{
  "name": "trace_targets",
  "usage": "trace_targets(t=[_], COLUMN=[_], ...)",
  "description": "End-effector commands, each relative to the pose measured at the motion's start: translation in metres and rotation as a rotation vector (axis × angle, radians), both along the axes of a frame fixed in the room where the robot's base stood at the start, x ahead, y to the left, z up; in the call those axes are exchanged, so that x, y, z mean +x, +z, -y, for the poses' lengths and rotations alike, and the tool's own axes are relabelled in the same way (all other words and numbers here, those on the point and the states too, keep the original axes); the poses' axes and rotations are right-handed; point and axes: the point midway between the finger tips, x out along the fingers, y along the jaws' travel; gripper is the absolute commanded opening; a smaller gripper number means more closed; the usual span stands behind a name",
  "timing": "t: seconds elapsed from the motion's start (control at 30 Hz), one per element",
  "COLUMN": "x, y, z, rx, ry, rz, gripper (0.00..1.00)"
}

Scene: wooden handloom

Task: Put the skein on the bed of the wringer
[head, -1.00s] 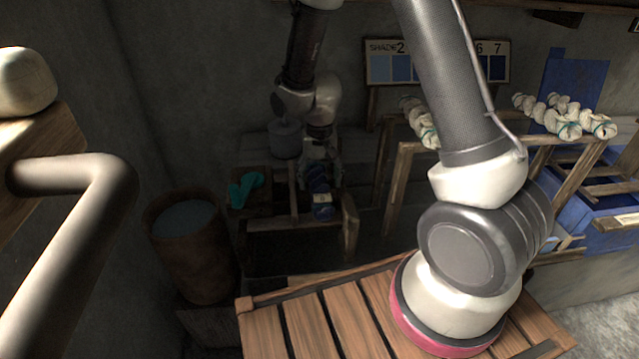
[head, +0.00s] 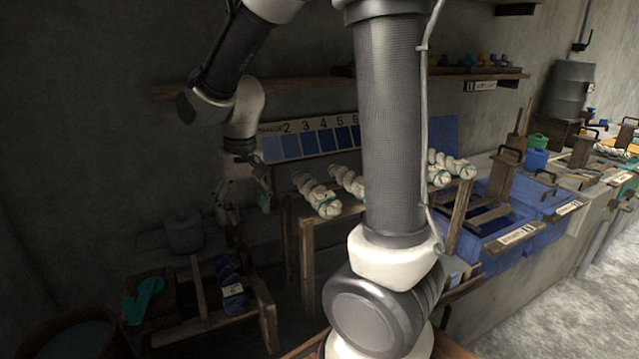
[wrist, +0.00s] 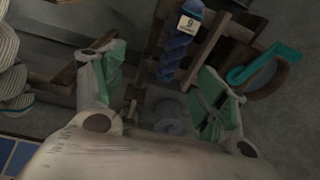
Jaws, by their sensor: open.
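The blue skein (head: 228,268) with a white tag lies on the slatted wooden bed of the wringer (head: 266,305), at the lower left of the head view. The wringer's teal crank (head: 143,300) is to the left of it. My gripper (head: 245,198) is above and apart from the skein, open and empty. In the wrist view, the green-padded fingers (wrist: 160,75) are spread wide. The skein (wrist: 176,52) shows beyond them with its tag reading 9, and the teal crank (wrist: 262,65) is to its right. My arm hides part of the middle of the head view.
A grey rounded object (head: 184,231) stands behind the wringer. A shade board (head: 310,142) is on the wall under a shelf. Blue vats (head: 515,220) line the right; a barrel (head: 70,335) is at lower left.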

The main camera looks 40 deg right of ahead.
Motion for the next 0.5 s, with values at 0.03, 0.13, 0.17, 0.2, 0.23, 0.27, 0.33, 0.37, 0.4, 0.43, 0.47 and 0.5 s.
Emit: trace_targets(t=[0.03,0.13,0.17,0.2,0.23,0.27,0.33,0.37,0.4,0.43,0.47,0.5], x=[-0.014,-0.047,-0.057,-0.071,-0.082,-0.093,-0.117,-0.127,-0.139,-0.147,-0.154,-0.162], y=[0.021,0.052,0.060,0.069,0.076,0.081,0.091,0.094,0.098,0.099,0.101,0.102], z=[0.014,0.038,0.045,0.054,0.059,0.065,0.076,0.080,0.084,0.087,0.089,0.092], rx=[0.005,0.004,0.002,-0.001,-0.005,-0.007,-0.018,-0.022,-0.028,-0.033,-0.037,-0.042], ry=[0.006,0.033,0.041,0.052,0.059,0.067,0.085,0.091,0.099,0.105,0.110,0.117], rz=[0.036,0.090,0.106,0.127,0.144,0.159,0.194,0.207,0.223,0.233,0.243,0.254], gripper=[0.73,0.73,0.73,0.73,0.73,0.73,0.73,0.73,0.73,0.73,0.73,0.73])
